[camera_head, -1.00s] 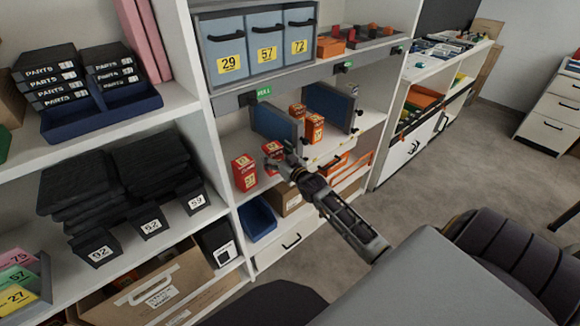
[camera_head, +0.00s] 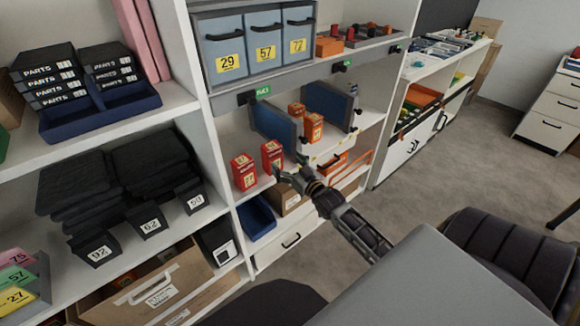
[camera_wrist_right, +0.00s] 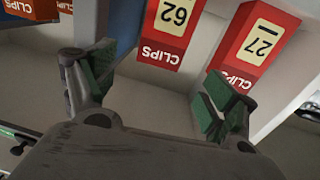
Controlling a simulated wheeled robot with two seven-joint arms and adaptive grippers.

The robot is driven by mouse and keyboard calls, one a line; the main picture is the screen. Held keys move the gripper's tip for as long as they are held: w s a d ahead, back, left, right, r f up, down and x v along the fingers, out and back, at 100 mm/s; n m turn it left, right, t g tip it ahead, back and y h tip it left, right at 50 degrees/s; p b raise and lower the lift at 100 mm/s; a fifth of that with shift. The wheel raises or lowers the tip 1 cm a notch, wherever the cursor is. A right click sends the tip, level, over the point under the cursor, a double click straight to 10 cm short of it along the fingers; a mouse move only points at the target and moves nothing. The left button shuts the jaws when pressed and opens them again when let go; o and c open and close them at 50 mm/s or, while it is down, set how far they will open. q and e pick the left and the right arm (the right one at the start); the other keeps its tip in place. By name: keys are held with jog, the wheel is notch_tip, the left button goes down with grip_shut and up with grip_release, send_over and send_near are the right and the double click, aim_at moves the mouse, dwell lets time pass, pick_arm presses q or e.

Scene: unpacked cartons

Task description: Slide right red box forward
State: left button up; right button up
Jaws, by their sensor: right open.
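The right red box (camera_head: 272,156) stands upright on the middle shelf, just left of a blue divider. In the wrist view it is the red CLIPS box (camera_wrist_right: 170,30) with a pale number label. The left red box (camera_head: 244,171) stands beside it, with a gap; it also shows in the wrist view (camera_wrist_right: 252,42). My right gripper (camera_head: 289,169) is at the shelf's front edge, right of and below the right red box. In the wrist view its fingers (camera_wrist_right: 155,92) are spread and empty, apart from both boxes. My left gripper is not in view.
Blue dividers (camera_head: 274,131) and more orange-red boxes (camera_head: 314,128) stand right of the red boxes. A shelf with numbered blue bins (camera_head: 228,62) hangs above. A blue bin (camera_head: 258,217) and a brown carton (camera_head: 289,201) sit below. A white upright (camera_head: 205,130) bounds the left.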

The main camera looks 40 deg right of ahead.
jog(key=shift+s, duration=0.75)
